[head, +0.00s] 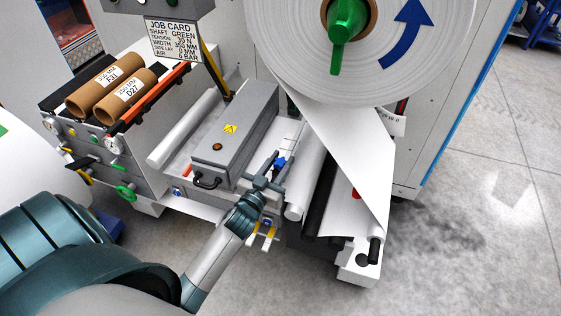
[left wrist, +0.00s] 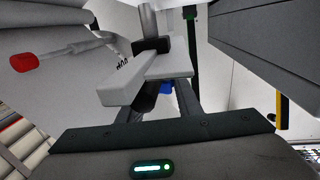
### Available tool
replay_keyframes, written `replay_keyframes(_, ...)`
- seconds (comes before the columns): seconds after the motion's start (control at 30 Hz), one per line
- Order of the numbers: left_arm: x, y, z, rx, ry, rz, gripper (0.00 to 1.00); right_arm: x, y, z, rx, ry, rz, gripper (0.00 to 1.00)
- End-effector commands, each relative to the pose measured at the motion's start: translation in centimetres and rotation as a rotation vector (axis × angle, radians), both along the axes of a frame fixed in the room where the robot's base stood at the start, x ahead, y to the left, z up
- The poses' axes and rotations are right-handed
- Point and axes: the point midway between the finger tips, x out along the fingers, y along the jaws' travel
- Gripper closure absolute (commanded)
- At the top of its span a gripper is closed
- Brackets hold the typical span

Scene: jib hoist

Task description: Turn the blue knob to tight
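The blue knob (head: 280,162) is small and sits beside the grey box on the machine, near the middle of the head view. My left gripper (head: 275,172) reaches it from below, with its two fingers apart and the knob at their tips. In the left wrist view, a bit of blue (left wrist: 166,87) shows between the fingers (left wrist: 165,95). Most of the knob is hidden there, and I cannot tell whether the fingers touch it. Its turn position cannot be read. My right gripper is in neither view.
A large white roll (head: 385,75) with a green handle (head: 345,28) hangs at the upper right. The grey box (head: 236,135) stands left of my gripper. Cardboard cores (head: 118,95) and a job card (head: 173,40) are at the upper left. A red-tipped lever (left wrist: 27,62) shows in the wrist view.

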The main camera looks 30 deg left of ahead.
Motion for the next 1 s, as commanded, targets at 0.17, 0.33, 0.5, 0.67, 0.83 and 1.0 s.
replay_keyframes(0.17,0.0,0.0,0.0,0.0,0.0,0.0,0.9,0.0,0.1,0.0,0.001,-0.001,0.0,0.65)
replay_keyframes(0.33,0.0,0.0,0.1,0.004,-0.001,-0.019,0.9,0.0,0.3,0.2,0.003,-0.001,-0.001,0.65)
replay_keyframes(0.5,0.1,0.0,0.2,0.006,-0.001,-0.081,0.9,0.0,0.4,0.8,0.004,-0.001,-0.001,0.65)
replay_keyframes(0.67,0.1,-0.1,0.2,0.006,-0.002,-0.155,0.9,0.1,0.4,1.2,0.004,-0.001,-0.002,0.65)
replay_keyframes(0.83,0.1,0.0,0.2,0.005,-0.004,-0.231,0.9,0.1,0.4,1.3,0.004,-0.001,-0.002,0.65)
replay_keyframes(1.0,0.1,-0.1,0.2,0.005,-0.004,-0.308,0.9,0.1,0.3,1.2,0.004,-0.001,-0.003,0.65)
